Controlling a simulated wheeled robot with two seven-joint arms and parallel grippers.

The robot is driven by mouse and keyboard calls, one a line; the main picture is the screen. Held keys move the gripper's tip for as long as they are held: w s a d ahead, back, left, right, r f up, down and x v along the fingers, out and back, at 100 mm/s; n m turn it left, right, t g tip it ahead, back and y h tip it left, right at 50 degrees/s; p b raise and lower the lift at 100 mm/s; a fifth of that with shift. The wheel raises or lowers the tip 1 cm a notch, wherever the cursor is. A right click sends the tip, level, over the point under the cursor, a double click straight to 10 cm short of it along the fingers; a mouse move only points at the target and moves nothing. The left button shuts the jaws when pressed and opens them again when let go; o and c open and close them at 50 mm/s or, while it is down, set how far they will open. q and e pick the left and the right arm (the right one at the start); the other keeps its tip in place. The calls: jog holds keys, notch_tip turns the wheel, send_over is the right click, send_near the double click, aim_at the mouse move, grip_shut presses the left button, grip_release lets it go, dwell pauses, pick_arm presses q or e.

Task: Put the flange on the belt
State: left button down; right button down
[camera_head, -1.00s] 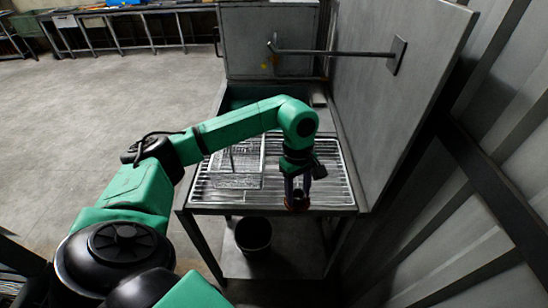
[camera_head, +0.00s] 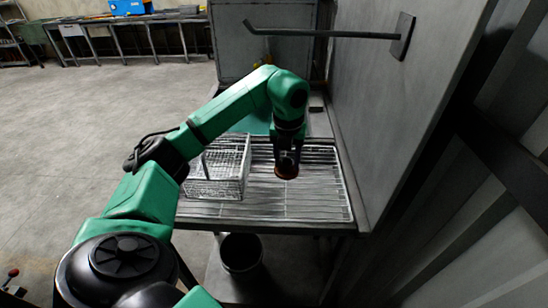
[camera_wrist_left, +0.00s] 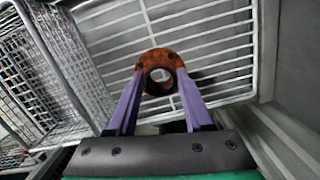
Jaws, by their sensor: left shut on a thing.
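The flange (camera_wrist_left: 172,60) is a rusty orange-brown ring with a dark hole through it. In the wrist view it sits between the two purple fingers of my left gripper (camera_wrist_left: 160,92), which is shut on it. In the head view the flange (camera_head: 286,170) hangs at the tip of my left gripper (camera_head: 287,158), over the slatted metal rack. The rack, a grid of pale bars (camera_head: 312,200), is the likely belt; I cannot tell for sure. The flange appears to be above the bars, with the gap hard to judge. My right gripper does not show.
A wire basket (camera_head: 216,188) stands on the left part of the rack. A grey wall panel (camera_head: 390,110) with a metal rod (camera_head: 320,33) rises on the right. A dark bucket (camera_head: 241,257) stands below the rack. The rack's right part is clear.

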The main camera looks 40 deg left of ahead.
pick_arm(q)
notch_tip(320, 180, down, 5)
jog(key=shift+w+f+p, duration=0.15)
jog(key=shift+p, duration=0.15)
jog(key=shift+f, duration=0.1)
jog(key=shift+c, duration=1.5)
grip_release()
